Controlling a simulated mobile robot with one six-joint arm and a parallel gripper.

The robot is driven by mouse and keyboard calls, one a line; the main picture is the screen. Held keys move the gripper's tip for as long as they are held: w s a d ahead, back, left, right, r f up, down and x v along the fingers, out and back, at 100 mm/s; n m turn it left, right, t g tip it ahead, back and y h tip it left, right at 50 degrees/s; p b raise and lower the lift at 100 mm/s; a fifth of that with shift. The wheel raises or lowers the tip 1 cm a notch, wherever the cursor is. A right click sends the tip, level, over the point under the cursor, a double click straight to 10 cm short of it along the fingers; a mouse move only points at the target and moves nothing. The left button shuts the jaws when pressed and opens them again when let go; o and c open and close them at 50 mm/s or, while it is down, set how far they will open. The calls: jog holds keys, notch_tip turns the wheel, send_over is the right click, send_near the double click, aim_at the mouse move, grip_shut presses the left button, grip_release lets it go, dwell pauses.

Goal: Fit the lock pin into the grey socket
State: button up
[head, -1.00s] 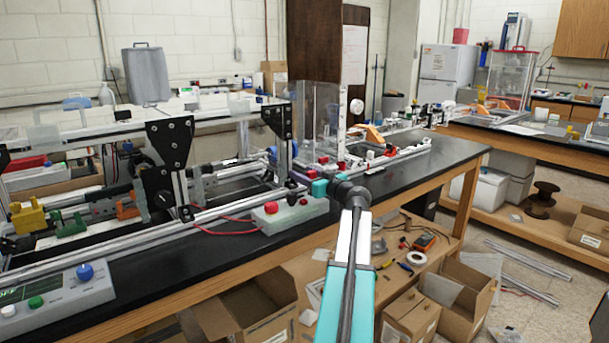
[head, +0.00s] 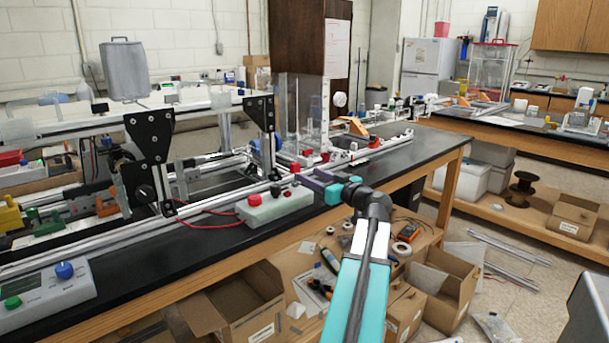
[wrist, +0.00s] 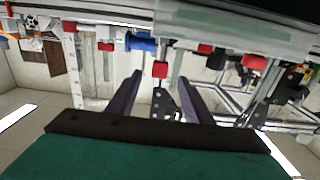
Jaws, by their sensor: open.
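My gripper (head: 305,174) is over the near edge of the black bench, just behind the grey control box. In the wrist view its two dark fingers (wrist: 160,76) are apart with nothing held. A small red-headed piece (wrist: 160,69), possibly the lock pin, shows between the fingertips in that view, which looks upside down. It also shows in the head view (head: 295,168), close to the fingertips. I cannot tell whether the fingers surround it or are short of it. I cannot pick out the grey socket with certainty.
The control box (head: 275,206) with red buttons and a red cable lies at the bench edge, close to my gripper. The aluminium extrusion frame (head: 205,160) with black brackets stands to the left. Open cardboard boxes (head: 240,310) are below. The bench top (head: 400,150) is clearer at the right.

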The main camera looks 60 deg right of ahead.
jog(key=shift+s+a, duration=0.2)
jog(key=shift+s, duration=0.45)
jog(key=shift+s, duration=0.1)
dwell(0.5)
